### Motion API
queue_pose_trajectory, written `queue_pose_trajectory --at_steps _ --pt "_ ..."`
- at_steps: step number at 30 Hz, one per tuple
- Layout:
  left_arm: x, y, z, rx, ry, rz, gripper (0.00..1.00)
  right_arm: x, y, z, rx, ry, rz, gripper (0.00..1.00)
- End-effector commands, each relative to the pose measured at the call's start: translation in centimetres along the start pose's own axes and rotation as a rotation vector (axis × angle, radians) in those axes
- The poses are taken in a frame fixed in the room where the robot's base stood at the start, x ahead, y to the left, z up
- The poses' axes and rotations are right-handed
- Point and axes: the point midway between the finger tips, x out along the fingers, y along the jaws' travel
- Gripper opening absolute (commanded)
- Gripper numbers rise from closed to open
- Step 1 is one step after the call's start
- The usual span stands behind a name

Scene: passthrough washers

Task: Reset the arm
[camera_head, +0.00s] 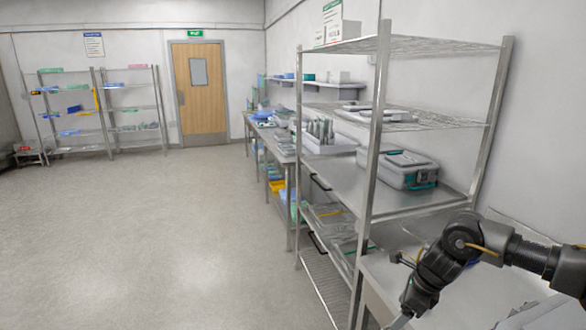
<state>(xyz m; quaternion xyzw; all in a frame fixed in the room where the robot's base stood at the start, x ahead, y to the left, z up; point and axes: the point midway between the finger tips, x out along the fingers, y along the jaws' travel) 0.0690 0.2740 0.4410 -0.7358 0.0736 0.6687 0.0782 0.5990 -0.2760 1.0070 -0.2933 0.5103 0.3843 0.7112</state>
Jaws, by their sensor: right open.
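My right arm (466,243) comes in from the right edge, bent at a dark joint and reaching down toward the bottom of the picture. My right gripper (402,318) is at the bottom edge, partly cut off, and is open. I see nothing between its fingers. It is in front of a pale worktop (450,300) at the lower right, beside the near post of a metal shelf rack (372,180). My left gripper is not in view.
The rack holds a grey and teal case (408,172) and flat trays (375,115). Benches with supplies (275,140) run along the right wall. Shelves (105,110) and a wooden door (200,92) are at the back. The floor (170,230) at left is clear.

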Motion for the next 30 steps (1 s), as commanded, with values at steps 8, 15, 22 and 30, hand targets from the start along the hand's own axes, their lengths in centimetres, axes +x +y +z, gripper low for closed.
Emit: queue_pose_trajectory --at_steps 8,15,22,30 --pt "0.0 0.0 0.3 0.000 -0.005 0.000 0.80 10.2 14.8 9.9 0.403 -0.341 0.139 0.75" --pt "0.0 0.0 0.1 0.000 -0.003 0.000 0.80 10.5 23.2 14.0 1.118 -0.587 0.341 0.75" --pt "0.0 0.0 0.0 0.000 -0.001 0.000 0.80 9.4 24.4 9.4 2.034 -0.664 0.481 0.75" --pt "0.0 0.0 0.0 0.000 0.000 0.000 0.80 9.8 25.7 -4.6 -3.050 0.603 -0.388 0.75"
